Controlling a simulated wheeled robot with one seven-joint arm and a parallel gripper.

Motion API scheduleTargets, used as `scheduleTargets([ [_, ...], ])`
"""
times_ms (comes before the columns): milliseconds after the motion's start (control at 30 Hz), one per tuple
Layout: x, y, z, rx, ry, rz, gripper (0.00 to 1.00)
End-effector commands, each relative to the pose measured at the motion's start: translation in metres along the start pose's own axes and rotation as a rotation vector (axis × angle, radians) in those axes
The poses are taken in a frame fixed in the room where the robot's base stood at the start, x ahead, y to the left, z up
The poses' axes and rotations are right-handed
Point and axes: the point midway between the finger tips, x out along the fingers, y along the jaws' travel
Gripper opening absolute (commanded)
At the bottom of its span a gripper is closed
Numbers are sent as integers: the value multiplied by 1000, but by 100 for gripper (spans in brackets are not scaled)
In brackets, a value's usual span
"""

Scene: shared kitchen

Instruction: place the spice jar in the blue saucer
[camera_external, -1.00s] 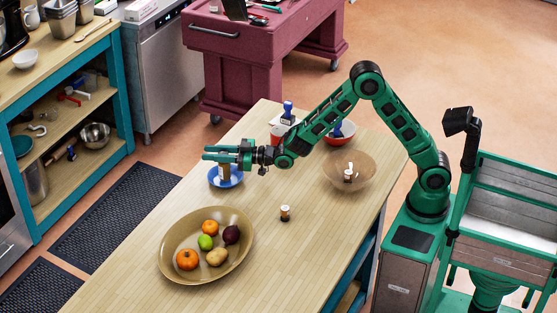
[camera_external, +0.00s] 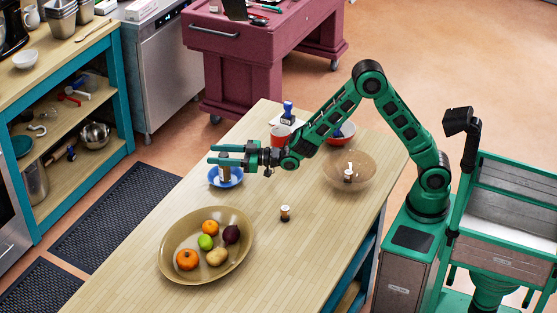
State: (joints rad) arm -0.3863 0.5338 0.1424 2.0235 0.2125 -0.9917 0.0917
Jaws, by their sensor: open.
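The blue saucer (camera_external: 213,181) lies on the wooden table under my gripper. A brown jar with a pale band, apparently the spice jar (camera_external: 224,174), stands upright in the saucer. My gripper (camera_external: 211,154) is open, its two green fingers pointing left at the height of the jar's top. The fingers hide the upper part of the jar, and I cannot tell whether either finger touches it. Another small jar (camera_external: 285,213), with a dark top and white band, stands on the table to the lower right of the saucer.
A large tan dish (camera_external: 172,257) of fruit and vegetables lies in front. A brownish bowl (camera_external: 367,168) with a small white item, a red cup (camera_external: 280,133), a red bowl (camera_external: 347,129) and a blue-topped object (camera_external: 288,108) stand near my arm.

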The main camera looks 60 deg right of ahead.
Motion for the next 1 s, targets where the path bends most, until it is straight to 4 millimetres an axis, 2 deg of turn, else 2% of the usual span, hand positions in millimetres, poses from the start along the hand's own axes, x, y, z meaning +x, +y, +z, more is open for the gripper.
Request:
scheduleTargets([
  [200, -35, 0, 0, 1, 0, -1, 47],
  [400, -52, 0, 0, 0, -1, 0, 47],
  [800, -55, 1, -3, -2, 2, 0, 47],
  [933, -53, 3, -24, -24, 11, 2, 47],
  [1000, -53, 13, -41, -57, 4, 18, 47],
])
